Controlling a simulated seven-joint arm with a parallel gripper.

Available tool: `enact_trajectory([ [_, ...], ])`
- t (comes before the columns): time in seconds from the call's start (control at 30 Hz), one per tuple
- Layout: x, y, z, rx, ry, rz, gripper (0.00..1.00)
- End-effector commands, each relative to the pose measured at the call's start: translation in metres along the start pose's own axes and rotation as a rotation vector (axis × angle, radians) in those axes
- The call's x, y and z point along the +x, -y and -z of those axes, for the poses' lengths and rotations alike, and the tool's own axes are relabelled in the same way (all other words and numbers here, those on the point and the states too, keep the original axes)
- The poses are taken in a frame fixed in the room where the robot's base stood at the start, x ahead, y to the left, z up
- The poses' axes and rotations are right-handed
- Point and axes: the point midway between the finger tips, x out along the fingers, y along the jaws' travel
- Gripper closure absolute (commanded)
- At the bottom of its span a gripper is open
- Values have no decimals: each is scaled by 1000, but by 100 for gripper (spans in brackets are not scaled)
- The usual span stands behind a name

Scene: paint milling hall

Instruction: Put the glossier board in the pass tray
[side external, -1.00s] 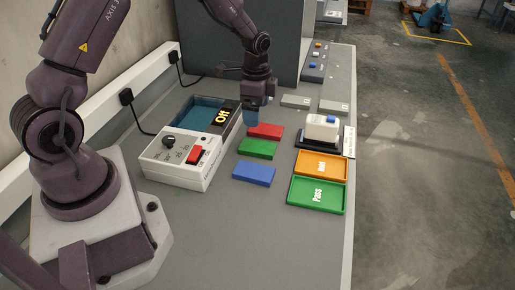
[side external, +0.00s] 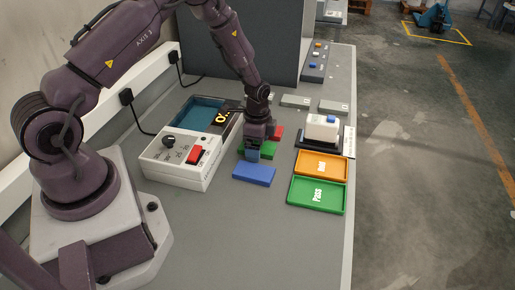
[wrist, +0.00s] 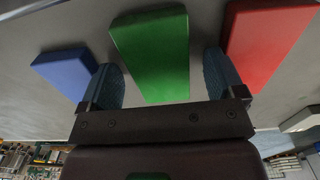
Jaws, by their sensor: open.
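Three boards lie in a row on the bench: red (side external: 279,132), green (side external: 271,151) and blue (side external: 255,175). The wrist view shows the blue board (wrist: 66,72) at left, the green board (wrist: 152,50) in the middle and the red board (wrist: 265,45) at right. Which is glossier is not clear. My gripper (side external: 253,157) is low over the green board, partly hiding it. In the wrist view its open fingers (wrist: 162,80) stand either side of the green board, with nothing visibly held. The green pass tray (side external: 333,197) is at right, empty.
An orange tray (side external: 335,168) adjoins the pass tray. A white control box (side external: 180,158) with a red switch is left of the boards. Bench in front is clear.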

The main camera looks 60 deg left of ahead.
Motion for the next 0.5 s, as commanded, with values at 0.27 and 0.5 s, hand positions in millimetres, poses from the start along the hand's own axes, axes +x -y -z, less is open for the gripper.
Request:
enact_trajectory([
  [0.27, -1, 0, 0, 0, 0, 0, 46],
  [0.5, -1, 0, 0, 0, -1, 1, 70],
])
